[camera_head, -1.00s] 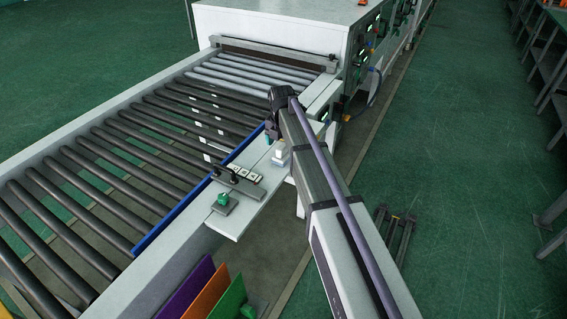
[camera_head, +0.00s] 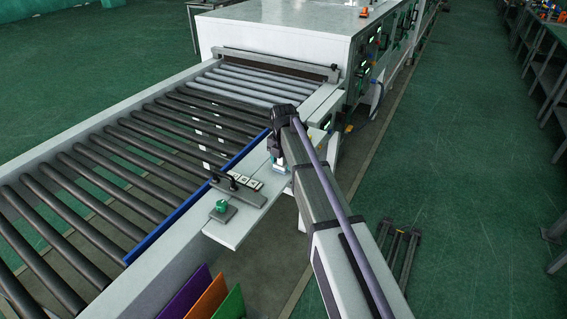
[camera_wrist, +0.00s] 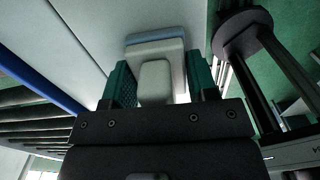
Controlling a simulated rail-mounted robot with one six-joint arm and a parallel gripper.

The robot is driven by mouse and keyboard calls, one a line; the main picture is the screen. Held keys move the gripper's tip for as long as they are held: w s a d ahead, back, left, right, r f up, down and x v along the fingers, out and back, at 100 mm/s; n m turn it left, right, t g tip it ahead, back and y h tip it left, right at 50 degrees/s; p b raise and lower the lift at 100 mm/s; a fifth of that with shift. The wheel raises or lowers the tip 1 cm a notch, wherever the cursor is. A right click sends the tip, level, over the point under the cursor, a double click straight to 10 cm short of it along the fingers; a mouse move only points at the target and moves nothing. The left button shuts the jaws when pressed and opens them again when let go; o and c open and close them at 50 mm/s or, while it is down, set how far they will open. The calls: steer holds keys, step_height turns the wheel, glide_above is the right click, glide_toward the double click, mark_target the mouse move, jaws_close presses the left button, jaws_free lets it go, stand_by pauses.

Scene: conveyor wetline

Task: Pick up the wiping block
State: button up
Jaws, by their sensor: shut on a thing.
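The wiping block (camera_wrist: 155,50) is white with a pale handle and a blue layer along its far edge. In the wrist view its handle sits between the two green fingers of my gripper (camera_wrist: 157,78), which are shut on it. In the head view the block (camera_head: 279,166) shows only in part below my gripper (camera_head: 280,150), at the white side shelf. I cannot tell whether the block still touches the shelf.
The white shelf (camera_head: 236,229) carries a bar with black knobs (camera_head: 237,190), several small marked tiles (camera_head: 247,182) and a green button on a plate (camera_head: 221,207). The roller conveyor (camera_head: 120,175) lies left, behind a blue strip. A white machine (camera_head: 275,40) stands at the back.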

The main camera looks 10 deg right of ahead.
steer(key=c, duration=0.4)
steer(key=shift+o, duration=0.2)
step_height(320, 180, up, 10)
steer(key=p, duration=1)
steer(key=shift+r, duration=0.2)
steer(key=shift+f, duration=0.2)
